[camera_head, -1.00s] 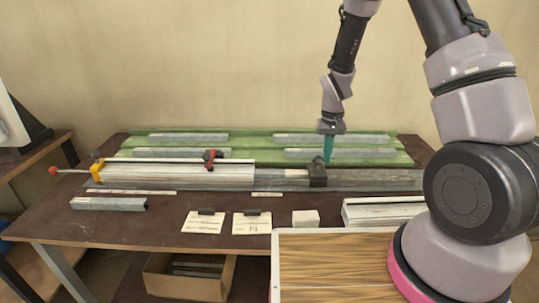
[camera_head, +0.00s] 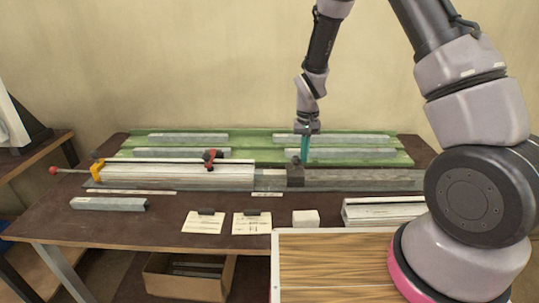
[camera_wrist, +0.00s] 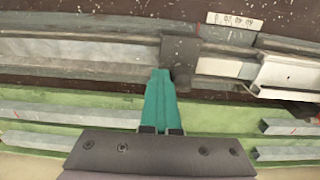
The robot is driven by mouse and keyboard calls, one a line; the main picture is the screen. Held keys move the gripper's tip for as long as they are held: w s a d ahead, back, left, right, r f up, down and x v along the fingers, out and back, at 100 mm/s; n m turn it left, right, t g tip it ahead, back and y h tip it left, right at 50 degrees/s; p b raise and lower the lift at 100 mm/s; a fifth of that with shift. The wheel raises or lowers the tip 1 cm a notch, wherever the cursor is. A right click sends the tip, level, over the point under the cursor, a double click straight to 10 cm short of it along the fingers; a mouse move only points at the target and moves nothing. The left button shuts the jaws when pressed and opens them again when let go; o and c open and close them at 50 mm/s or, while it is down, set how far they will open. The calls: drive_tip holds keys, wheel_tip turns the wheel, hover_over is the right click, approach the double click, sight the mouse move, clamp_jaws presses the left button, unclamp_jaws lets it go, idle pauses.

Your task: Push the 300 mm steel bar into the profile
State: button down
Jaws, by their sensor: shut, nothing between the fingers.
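The white profile (camera_head: 165,174) lies along the bench at left, with its open end to the right; it also shows at right in the wrist view (camera_wrist: 292,76). A short grey length of steel bar (camera_head: 270,181) shows between the profile and a dark block (camera_head: 295,177) on the grey rail; its far end is hidden inside the profile. My gripper (camera_head: 304,160) has teal fingers, shut and empty, pointing down at the block. In the wrist view the fingertips (camera_wrist: 160,74) are beside the block (camera_wrist: 181,62), on the side away from the profile; I cannot tell if they touch.
The rail (camera_head: 365,180) runs right of the block. A red toggle clamp (camera_head: 212,158) and a yellow stop (camera_head: 97,170) stand at the profile. Several bars lie on green racks (camera_head: 255,142) behind. A loose bar (camera_head: 108,204), cards (camera_head: 203,222) and a white block (camera_head: 305,218) lie in front.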

hover_over(284, 172)
drive_tip(key=shift+w+a, duration=0.15)
drive_tip(key=shift+a, duration=0.05)
idle(0.6)
drive_tip(key=shift+a, duration=0.55)
idle(0.4)
drive_tip(key=shift+d, duration=0.75)
wheel_tip(284, 172, up, 7)
idle(0.4)
